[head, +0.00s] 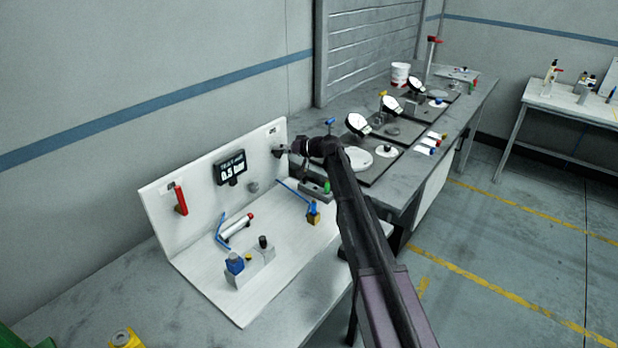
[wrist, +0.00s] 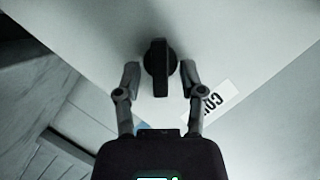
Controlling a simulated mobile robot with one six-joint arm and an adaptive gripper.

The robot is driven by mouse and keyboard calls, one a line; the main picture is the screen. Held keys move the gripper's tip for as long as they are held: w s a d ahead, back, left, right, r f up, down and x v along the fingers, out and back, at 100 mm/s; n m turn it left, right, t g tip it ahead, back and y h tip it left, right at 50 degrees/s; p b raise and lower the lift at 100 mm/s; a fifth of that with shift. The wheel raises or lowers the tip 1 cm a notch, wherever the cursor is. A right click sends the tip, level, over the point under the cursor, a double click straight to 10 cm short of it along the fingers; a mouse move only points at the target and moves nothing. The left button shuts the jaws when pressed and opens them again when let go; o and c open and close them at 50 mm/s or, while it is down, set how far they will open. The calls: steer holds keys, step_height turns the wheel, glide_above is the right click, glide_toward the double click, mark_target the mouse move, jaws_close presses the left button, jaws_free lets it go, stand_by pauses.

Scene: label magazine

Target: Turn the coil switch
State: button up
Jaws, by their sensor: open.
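The coil switch is a dark round knob with a raised bar grip (wrist: 159,68), mounted on a pale panel in the wrist view. A white label (wrist: 211,102) beside it shows part of the word "COIL". My gripper (wrist: 160,72) is open, with one finger on each side of the knob. Small gaps seem to show between fingers and knob; contact is hard to tell. In the head view, my gripper (head: 287,151) is at the right end of the upright white panel (head: 160,215), where arm and gripper largely hide the knob.
The panel carries a display (head: 231,168) reading 0.5 bar and a red handle (head: 181,199). Dial gauges (head: 357,124) stand on the bench behind my arm.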

steer(key=shift+r, duration=0.1)
steer(key=n, duration=0.1)
steer(key=n+t+h+p, duration=0.1)
steer(key=shift+s+a+r+n+p, duration=0.1)
steer(key=shift+s+r+n+p, duration=0.05)
steer(key=shift+s+n+p, duration=0.2)
steer(key=n+t+h, duration=0.1)
steer(key=n+h, duration=0.1)
steer(key=n, duration=0.1)
steer(key=shift+a+t, duration=0.15)
steer(key=shift+t, duration=0.15)
steer(key=p+v, duration=0.6)
steer(key=v, duration=0.8)
steer(key=s+d+f+m+g+h, duration=0.2)
steer(key=s+d+f, duration=0.1)
steer(key=s, duration=0.5)
steer(key=s+d+f+m+g+h, duration=0.1)
steer(key=s+d+f+g+h, duration=0.1)
steer(key=s+f, duration=0.3)
steer(key=shift+s+d+f+m+h+b, duration=0.35)
steer(key=shift+s+d, duration=0.45)
steer(key=shift+s, duration=1.05)
